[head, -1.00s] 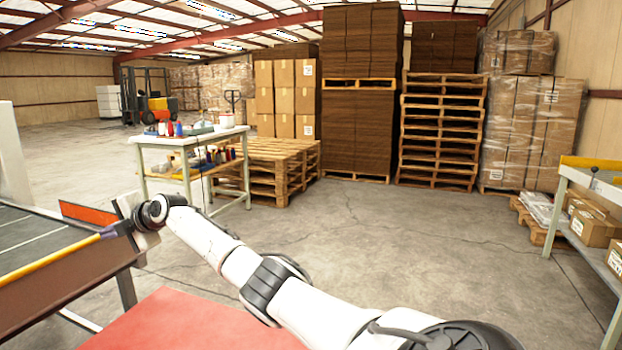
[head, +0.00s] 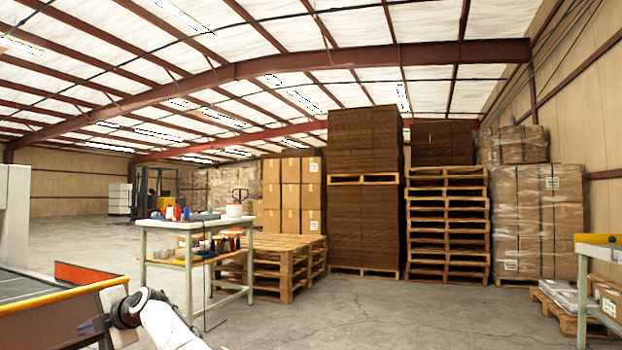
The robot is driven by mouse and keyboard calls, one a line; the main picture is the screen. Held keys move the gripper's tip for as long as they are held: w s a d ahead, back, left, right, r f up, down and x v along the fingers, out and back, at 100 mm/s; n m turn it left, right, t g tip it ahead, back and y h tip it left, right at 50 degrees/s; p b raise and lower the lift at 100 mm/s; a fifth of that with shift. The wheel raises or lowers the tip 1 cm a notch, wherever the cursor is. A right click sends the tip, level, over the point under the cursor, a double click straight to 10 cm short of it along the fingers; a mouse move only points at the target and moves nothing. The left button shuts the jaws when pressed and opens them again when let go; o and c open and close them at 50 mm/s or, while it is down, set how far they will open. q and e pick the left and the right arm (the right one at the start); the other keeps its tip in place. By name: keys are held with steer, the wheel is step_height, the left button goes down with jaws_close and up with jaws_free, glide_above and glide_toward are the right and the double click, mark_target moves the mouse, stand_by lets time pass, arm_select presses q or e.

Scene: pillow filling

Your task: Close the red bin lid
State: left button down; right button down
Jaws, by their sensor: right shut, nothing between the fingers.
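The red bin lid cannot be made out in the current head view; the flat red surface seen earlier at the bottom is out of the picture. My right gripper (head: 90,326) is at the lower left, at the end of my white arm, beside the yellow-edged conveyor side. It is shut and empty, though its fingertips are small and partly hard to see. My left gripper is not in view.
A conveyor with a yellow rail (head: 62,296) and an orange-red panel (head: 85,274) stands at the left. A work table (head: 190,224) with bottles and tools is beyond it. Pallets and stacked cartons (head: 291,195) line the back. The concrete floor (head: 400,315) in the middle is clear.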

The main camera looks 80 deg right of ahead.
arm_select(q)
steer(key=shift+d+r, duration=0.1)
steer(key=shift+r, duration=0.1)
arm_select(e)
steer(key=shift+f, duration=0.15)
stand_by(0.4)
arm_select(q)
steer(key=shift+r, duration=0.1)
